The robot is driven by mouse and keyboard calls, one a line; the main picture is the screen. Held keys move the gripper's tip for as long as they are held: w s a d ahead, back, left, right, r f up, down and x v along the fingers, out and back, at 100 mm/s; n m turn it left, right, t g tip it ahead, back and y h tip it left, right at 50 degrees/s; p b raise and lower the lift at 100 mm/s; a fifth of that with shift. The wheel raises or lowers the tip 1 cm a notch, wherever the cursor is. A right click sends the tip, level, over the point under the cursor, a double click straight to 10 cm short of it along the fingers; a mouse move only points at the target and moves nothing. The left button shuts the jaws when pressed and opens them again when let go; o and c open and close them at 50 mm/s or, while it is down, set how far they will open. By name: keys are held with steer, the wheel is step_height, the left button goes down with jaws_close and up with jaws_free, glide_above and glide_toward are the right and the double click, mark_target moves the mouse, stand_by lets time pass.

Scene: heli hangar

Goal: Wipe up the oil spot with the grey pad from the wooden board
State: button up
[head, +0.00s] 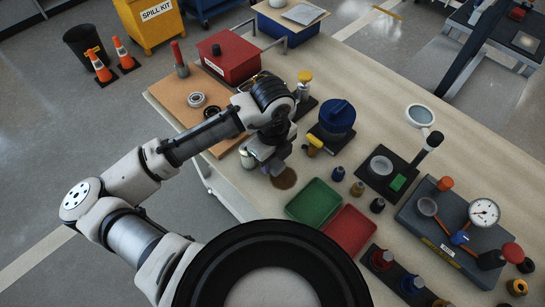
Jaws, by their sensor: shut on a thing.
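The oil spot (285,179) is a brown patch on the bench top, just left of the green tray and partly hidden by my gripper. My gripper (272,163) points down at the spot's upper left edge. It is shut on the grey pad (276,169), of which only a little shows under the fingers. I cannot tell whether the pad touches the bench. The wooden board (177,97) lies at the bench's left corner, partly hidden by my arm, with metal and black rings on it.
A green tray (314,203) and a red tray (349,231) lie close to the right of the spot. A blue-topped device (337,117), a yellow-handled tool (313,144) and small bottles stand nearby. A red box (228,58) stands behind. A gauge stand (450,221) is at right.

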steer(key=shift+f+b, duration=0.8)
steer(key=shift+f, duration=0.2)
steer(key=shift+s+d+r, duration=0.15)
steer(key=shift+s+d, duration=2.45)
